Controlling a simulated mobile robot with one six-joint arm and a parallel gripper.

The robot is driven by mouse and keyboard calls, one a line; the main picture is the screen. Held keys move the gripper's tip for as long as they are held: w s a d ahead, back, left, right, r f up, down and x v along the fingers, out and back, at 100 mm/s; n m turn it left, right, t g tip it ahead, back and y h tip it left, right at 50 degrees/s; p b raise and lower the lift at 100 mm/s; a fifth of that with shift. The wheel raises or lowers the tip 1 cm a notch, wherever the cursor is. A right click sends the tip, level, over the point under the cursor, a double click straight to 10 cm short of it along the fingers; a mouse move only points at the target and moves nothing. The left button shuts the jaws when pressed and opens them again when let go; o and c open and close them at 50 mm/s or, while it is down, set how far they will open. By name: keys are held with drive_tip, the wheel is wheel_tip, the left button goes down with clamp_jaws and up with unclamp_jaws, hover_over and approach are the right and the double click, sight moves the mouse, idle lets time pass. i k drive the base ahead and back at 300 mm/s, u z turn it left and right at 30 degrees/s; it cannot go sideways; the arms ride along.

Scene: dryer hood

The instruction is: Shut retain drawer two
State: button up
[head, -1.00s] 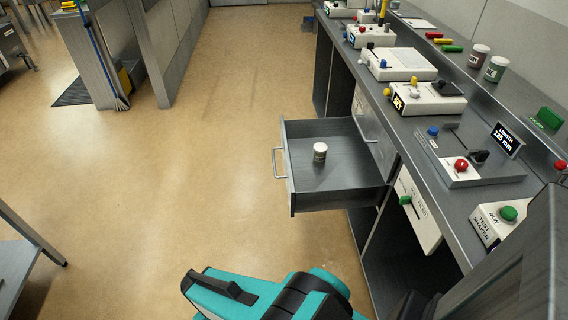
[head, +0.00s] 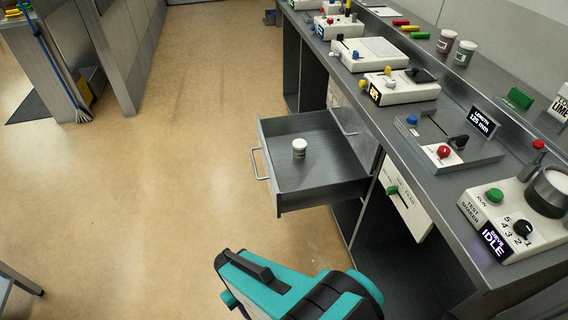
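An open grey drawer (head: 318,188) is pulled out from the front of the bench, with a bar handle (head: 259,164) on its left-hand front. A small white-lidded jar (head: 299,149) stands upright inside it. No label reading "retain" or "two" is legible on the drawer. My teal and black arm shows at the bottom centre, nearer to me than the drawer and apart from it. My gripper's fingertips are not visible.
The bench (head: 414,171) runs along the right with several instruments, including the test shaker (head: 507,222). A white panel with a green knob (head: 404,199) is on the bench front near the drawer. The floor (head: 180,200) left of the drawer is clear.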

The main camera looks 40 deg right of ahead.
sight(331, 172)
drive_tip(key=z, duration=0.9)
drive_tip(key=k, duration=0.9)
drive_tip(key=i, duration=0.65)
drive_tip(key=z, duration=0.05)
